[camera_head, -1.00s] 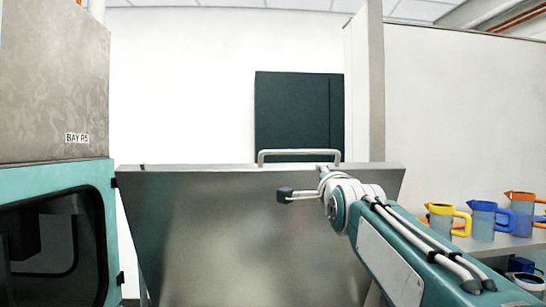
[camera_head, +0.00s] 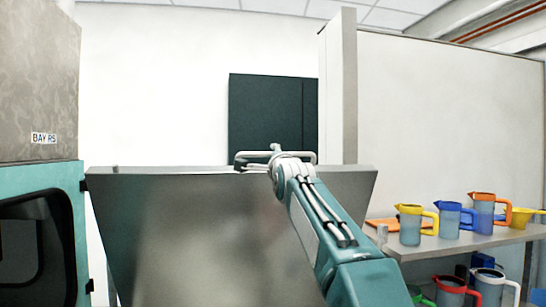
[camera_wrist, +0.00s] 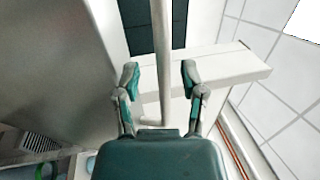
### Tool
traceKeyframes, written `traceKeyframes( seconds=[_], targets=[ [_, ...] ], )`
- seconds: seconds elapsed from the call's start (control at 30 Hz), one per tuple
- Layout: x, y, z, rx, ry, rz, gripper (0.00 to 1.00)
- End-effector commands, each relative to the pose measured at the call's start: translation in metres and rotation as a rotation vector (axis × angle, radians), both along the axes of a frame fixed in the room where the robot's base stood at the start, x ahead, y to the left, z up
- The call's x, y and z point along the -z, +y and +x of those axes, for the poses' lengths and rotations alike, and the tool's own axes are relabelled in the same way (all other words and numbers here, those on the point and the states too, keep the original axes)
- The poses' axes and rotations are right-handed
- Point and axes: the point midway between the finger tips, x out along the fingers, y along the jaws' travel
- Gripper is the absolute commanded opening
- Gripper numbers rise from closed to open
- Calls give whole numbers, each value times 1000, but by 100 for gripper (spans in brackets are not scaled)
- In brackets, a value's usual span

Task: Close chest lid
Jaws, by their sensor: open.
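The chest lid (camera_head: 180,235) is a large grey metal panel standing raised in the head view. A pale bar handle (camera_head: 307,157) runs along its top edge. My gripper (camera_head: 262,156) is at the handle, and its fingers are hard to make out there. In the wrist view the lid (camera_wrist: 50,65) fills the upper left. The handle bar (camera_wrist: 163,50) runs between the two spread fingers of my gripper (camera_wrist: 159,78). The fingers stand apart from the bar on both sides. The chest body is hidden behind the lid and my arm.
A teal cabinet (camera_head: 72,180) marked BAY R5 stands close on the left. At right a shelf (camera_head: 440,245) holds several coloured jugs, with more below. A dark panel (camera_head: 265,115) hangs on the back wall, beside a pale partition post (camera_head: 349,90).

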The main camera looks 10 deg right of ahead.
Motion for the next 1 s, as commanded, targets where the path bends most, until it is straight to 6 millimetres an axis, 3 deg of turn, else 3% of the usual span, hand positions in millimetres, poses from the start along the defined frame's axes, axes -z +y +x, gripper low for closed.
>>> traceKeyframes(
  seconds=[0.23, 0.6, 0.63, 0.73, 1.0],
  targets=[
    [-4, -3, 16, 2, 0, 1, 54],
    [-4, 0, 19, 0, 0, 0, 54],
    [-4, 0, 19, 1, 0, -1, 45],
    [-4, 0, 19, 1, 0, 0, 0],
    [-3, -2, 19, 2, 2, 1, 0]
  ],
)
